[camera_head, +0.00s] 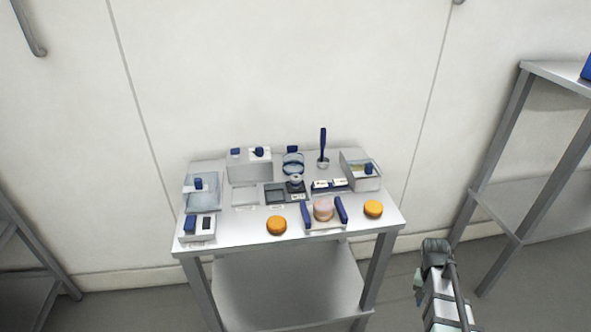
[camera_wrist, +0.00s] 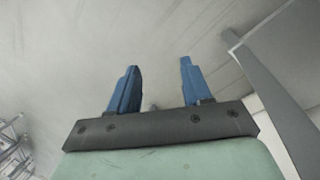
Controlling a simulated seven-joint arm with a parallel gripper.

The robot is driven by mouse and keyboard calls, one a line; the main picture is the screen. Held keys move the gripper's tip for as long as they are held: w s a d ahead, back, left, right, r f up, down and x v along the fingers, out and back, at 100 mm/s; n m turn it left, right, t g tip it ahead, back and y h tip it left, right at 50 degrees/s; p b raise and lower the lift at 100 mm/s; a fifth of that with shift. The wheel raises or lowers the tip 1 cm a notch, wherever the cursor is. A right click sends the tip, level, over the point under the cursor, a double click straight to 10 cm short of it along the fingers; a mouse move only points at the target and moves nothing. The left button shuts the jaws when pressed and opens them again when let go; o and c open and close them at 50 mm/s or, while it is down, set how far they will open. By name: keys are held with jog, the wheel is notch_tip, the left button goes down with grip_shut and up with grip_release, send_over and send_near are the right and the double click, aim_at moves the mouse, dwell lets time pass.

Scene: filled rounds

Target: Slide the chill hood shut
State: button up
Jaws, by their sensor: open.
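Which unit is the chill hood, I cannot tell for sure. A pale, see-through box with a blue knob (camera_head: 360,184) stands at the right back of the table. A similar clear bluish cover with a blue knob (camera_head: 201,199) is at the left. A grey box with blue knobs on top (camera_head: 242,172) stands at the back. How far any of these is open is too small to tell. My gripper (camera_wrist: 158,68) has two blue fingers, spread apart with nothing between them. My arm is at the lower right in the head view, off the table's right side.
The steel table (camera_head: 230,240) carries two orange rounds (camera_head: 277,225) (camera_head: 373,208) and a pinkish round (camera_head: 323,208) between blue side pieces. A blue-handled tool (camera_head: 323,145) stands upright at the back. A metal rack (camera_head: 500,215) is at the right; floor lies between.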

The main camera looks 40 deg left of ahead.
jog(key=w+a+r+t, duration=0.2)
jog(key=w+a+r, duration=0.2)
jog(key=a+r, duration=0.6)
jog(key=w+a+r+t, duration=0.1)
jog(key=w+a+r, duration=0.45)
jog(key=r, duration=0.85)
jog(key=s+a+r+n+y, duration=0.1)
jog(key=s+a, duration=0.1)
jog(key=a, duration=0.5)
jog(key=s+a+r+n, duration=0.1)
jog(key=s+a+r, duration=0.1)
jog(key=a, duration=0.6)
jog(key=n+g+y, duration=0.2)
jog(key=n, duration=0.4)
send_near(197, 180)
jog(key=f, duration=1)
jog(key=shift+w+a, duration=0.1)
jog(key=shift+a, duration=0.1)
jog(key=shift+c, duration=0.3)
grip_shut()
